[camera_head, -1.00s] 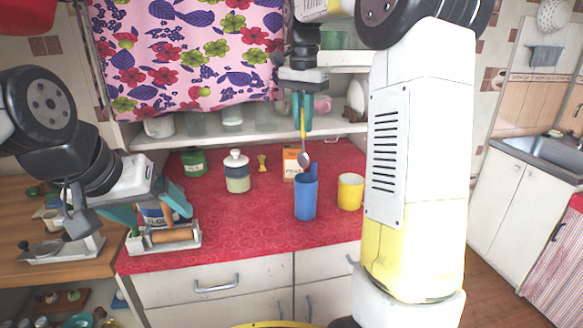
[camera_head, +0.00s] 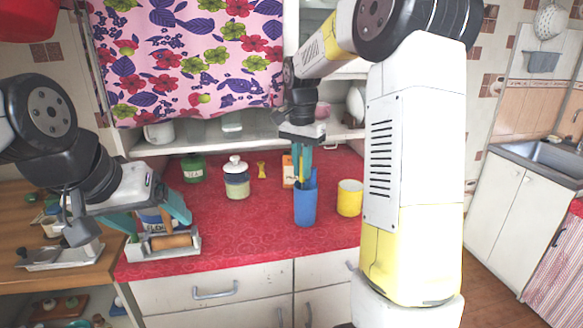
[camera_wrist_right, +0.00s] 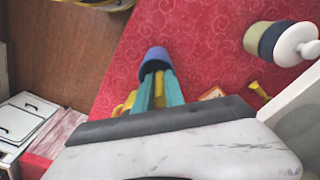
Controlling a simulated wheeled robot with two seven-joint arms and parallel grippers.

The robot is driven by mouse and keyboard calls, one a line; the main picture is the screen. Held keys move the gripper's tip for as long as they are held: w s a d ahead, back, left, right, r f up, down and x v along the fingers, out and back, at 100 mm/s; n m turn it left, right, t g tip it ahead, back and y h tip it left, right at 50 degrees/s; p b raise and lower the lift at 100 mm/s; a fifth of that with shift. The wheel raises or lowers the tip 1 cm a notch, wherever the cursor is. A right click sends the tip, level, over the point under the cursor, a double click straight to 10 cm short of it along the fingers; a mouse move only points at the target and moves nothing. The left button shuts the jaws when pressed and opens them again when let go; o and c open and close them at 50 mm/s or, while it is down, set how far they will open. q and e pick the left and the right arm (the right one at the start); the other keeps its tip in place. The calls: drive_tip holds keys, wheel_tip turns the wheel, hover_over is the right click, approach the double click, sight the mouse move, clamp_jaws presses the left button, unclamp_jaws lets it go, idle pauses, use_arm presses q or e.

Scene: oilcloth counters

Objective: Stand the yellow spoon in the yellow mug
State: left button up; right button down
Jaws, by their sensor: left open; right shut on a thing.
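My right gripper (camera_head: 303,163) is shut on the yellow spoon (camera_wrist_right: 159,88), pointing down over the blue cup (camera_head: 305,208). The spoon's bowl is hidden behind or inside the blue cup; I cannot tell which. In the right wrist view the blue cup (camera_wrist_right: 153,59) lies just beyond the fingertips (camera_wrist_right: 159,93). The yellow mug (camera_head: 349,198) stands upright on the red counter, right of the blue cup and apart from it. It is partly hidden behind my fingers in the wrist view (camera_wrist_right: 126,105). My left gripper (camera_head: 152,212) is open above the counter's left end.
A grey tray with a rolling pin (camera_head: 171,241) lies near my left gripper. A shelf stands behind.

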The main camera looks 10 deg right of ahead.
drive_tip(key=shift+f, duration=0.1)
drive_tip(key=shift+f, duration=0.5)
drive_tip(key=c, duration=1.4)
unclamp_jaws()
